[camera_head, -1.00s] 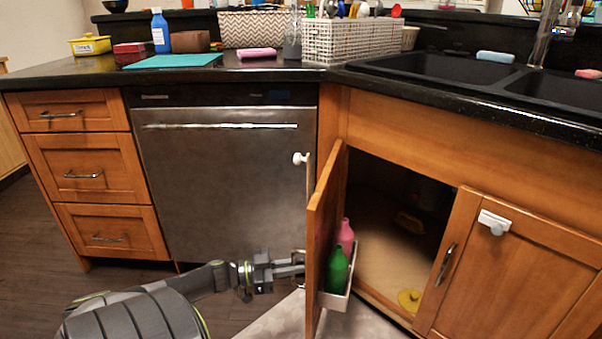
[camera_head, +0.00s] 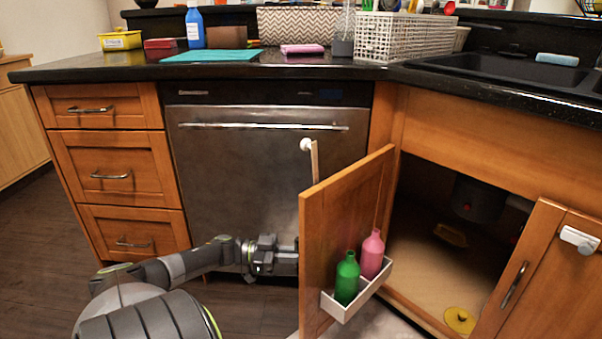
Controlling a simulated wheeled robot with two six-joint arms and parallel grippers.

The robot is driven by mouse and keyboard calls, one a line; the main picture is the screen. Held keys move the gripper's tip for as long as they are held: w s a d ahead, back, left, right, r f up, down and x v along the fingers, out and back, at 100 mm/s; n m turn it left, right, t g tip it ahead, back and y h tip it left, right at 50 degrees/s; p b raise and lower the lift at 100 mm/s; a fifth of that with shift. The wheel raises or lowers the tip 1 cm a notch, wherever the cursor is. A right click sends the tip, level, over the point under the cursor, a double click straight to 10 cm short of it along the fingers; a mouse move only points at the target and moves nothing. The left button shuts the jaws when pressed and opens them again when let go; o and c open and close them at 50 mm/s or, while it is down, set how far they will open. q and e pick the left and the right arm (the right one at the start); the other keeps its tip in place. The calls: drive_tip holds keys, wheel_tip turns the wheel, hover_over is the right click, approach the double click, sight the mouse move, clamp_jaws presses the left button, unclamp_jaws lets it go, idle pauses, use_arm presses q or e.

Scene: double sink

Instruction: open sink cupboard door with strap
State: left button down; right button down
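The left sink cupboard door (camera_head: 345,215) stands swung open, its inner side facing me, with a rack (camera_head: 360,293) holding a green bottle (camera_head: 347,278) and a pink bottle (camera_head: 372,254). A white strap (camera_head: 314,160) with a round knob end sticks up at the door's free edge. My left gripper (camera_head: 292,262) is at the outer side of this door near its free edge; its fingertips are hidden behind the door. The right cupboard door (camera_head: 545,285) is closed, with a handle and a white latch piece (camera_head: 579,239). My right gripper is not in view.
The open cupboard (camera_head: 450,230) shows a dark pipe area and a yellow round item (camera_head: 460,320) on its floor. A dishwasher (camera_head: 260,170) and drawers (camera_head: 115,170) stand left of the door. The black counter (camera_head: 330,70) carries a basket, bottles and a sink.

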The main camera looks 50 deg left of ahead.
use_arm(q)
drive_tip(key=shift+w+a, duration=0.1)
drive_tip(key=shift+a, duration=0.7)
drive_tip(key=c, duration=1.6)
unclamp_jaws()
drive_tip(key=shift+w+f, duration=0.1)
drive_tip(key=shift+v, duration=8.75)
drive_tip(key=shift+d, duration=0.15)
